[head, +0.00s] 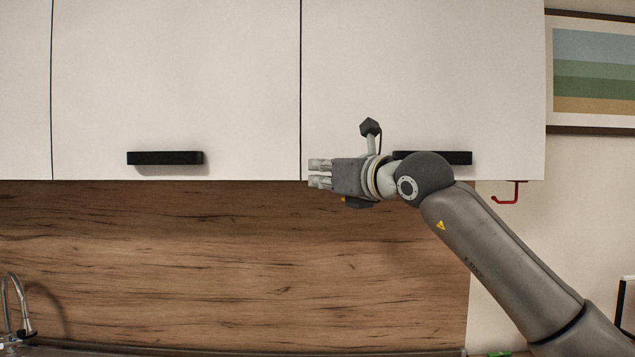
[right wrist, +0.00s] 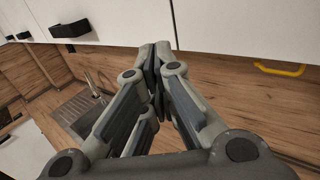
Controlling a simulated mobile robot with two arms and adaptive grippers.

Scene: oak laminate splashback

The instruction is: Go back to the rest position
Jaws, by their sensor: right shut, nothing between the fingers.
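My right gripper (head: 320,173) is raised in front of the lower edge of the white wall cabinets, with its fingers pointing left in the head view. In the right wrist view the fingers of the right gripper (right wrist: 155,62) are together and nothing is between them. My right arm comes up from the lower right and partly covers the black handle (head: 445,157) of the right cabinet door (head: 420,70). That door looks closed. My left gripper is not in view.
The left cabinet door (head: 175,70) has a black handle (head: 165,158) and looks closed. Below is the wood splashback (head: 200,260). A tap (head: 20,310) stands at lower left, by a sink (right wrist: 78,110). A red hook (head: 508,195) and framed picture (head: 592,75) are at right.

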